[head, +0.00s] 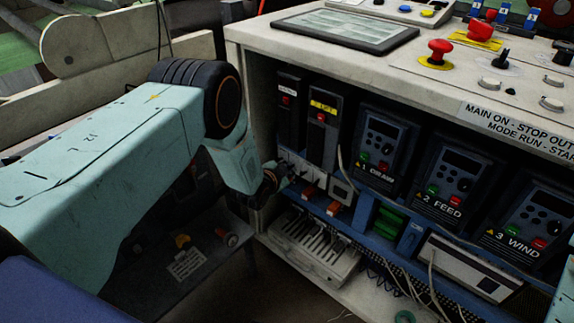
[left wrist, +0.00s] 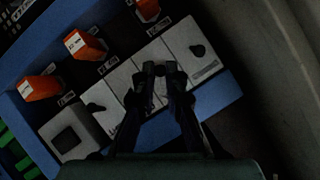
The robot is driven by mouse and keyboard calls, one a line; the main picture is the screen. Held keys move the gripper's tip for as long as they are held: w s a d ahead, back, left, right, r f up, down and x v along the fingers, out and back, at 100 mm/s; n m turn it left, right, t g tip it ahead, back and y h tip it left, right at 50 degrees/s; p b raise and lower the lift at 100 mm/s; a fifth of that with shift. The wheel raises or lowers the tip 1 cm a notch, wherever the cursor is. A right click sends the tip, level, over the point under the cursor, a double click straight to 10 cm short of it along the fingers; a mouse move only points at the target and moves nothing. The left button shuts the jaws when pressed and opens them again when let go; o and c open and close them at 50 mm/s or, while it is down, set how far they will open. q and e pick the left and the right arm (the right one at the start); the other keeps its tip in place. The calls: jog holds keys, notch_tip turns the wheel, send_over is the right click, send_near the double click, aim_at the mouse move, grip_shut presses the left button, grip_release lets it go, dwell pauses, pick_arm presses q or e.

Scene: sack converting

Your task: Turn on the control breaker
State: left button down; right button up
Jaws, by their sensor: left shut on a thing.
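A row of white breakers (head: 303,163) with small black levers sits on the blue rail low in the open cabinet. In the left wrist view, the right-hand breaker (left wrist: 196,62) and the left-hand breaker (left wrist: 99,93) show their black levers free. My left gripper (head: 284,174) reaches in from the left to this row. In the left wrist view its fingertips (left wrist: 161,71) are shut on a small dark lever at the middle of the row. The fingers hide most of that lever, and the breaker labels are too small to read, so I cannot tell which one is the control breaker.
Orange relays (left wrist: 85,45) sit beside the breakers on the blue rail (left wrist: 205,95). Dark drive units (head: 387,143) stand above and to the right, and the cabinet top (head: 455,65) overhangs. A grey cabinet side wall (left wrist: 285,70) is close on the right in the wrist view.

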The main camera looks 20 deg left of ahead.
pick_arm(q)
jog(key=shift+r+g+p, duration=0.25)
jog(key=shift+g+p, duration=0.15)
jog(key=shift+g, duration=0.1)
jog(key=shift+w, duration=0.1)
jog(key=c, duration=1.4)
grip_release()
jog(key=v, duration=1.2)
jog(key=shift+d+r, duration=0.15)
jog(key=shift+r, duration=0.1)
jog(key=shift+w, duration=0.15)
